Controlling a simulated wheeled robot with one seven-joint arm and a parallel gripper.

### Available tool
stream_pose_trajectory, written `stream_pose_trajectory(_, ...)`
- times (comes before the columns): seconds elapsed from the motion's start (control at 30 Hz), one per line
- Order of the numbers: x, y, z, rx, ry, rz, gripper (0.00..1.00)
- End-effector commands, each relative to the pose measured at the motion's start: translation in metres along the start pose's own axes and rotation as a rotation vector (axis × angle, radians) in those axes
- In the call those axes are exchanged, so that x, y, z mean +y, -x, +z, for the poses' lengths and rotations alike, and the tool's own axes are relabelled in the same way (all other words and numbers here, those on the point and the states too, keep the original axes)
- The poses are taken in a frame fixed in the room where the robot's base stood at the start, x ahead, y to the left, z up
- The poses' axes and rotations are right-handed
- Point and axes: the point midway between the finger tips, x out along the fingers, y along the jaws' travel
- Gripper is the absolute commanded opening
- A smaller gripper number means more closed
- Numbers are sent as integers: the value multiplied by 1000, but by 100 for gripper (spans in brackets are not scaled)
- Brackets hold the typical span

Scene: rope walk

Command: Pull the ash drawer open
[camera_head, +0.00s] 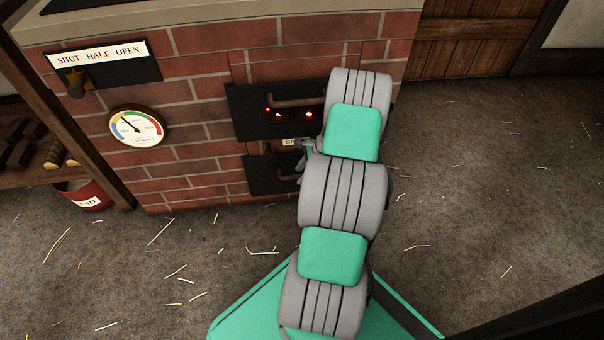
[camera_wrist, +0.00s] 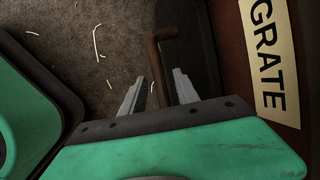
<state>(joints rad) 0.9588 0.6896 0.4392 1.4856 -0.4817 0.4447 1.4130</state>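The ash drawer (camera_head: 262,178) is the dark panel low in the brick furnace, below the fire door. It looks closed, and my arm and gripper hide its right part. In the wrist view its dark front (camera_wrist: 203,50) stands beside the GRATE label. A brown bent bar handle (camera_wrist: 157,62) sticks out from it. My gripper (camera_wrist: 158,92) is open, its two grey fingers apart, with the handle lying in the gap between them. I cannot tell whether either finger touches it. In the head view my gripper (camera_head: 306,147) is small and partly hidden by my arm.
The fire door (camera_head: 250,122) with glowing holes and a bar is just above. The GRATE label (camera_wrist: 267,55) sits between. A dial (camera_head: 138,127) and a damper lever plate (camera_head: 103,64) are on the left. A red bucket (camera_head: 84,197) stands at the left. Straw-strewn floor is free.

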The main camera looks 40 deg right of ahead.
Motion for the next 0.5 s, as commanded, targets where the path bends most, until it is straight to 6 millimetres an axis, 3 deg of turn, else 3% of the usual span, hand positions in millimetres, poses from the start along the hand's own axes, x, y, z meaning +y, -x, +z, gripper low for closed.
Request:
stream_pose_trajectory(0.4,0,0,0,0,0,0,2)
stream_pose_trajectory(0.5,0,0,0,0,0,1,0)
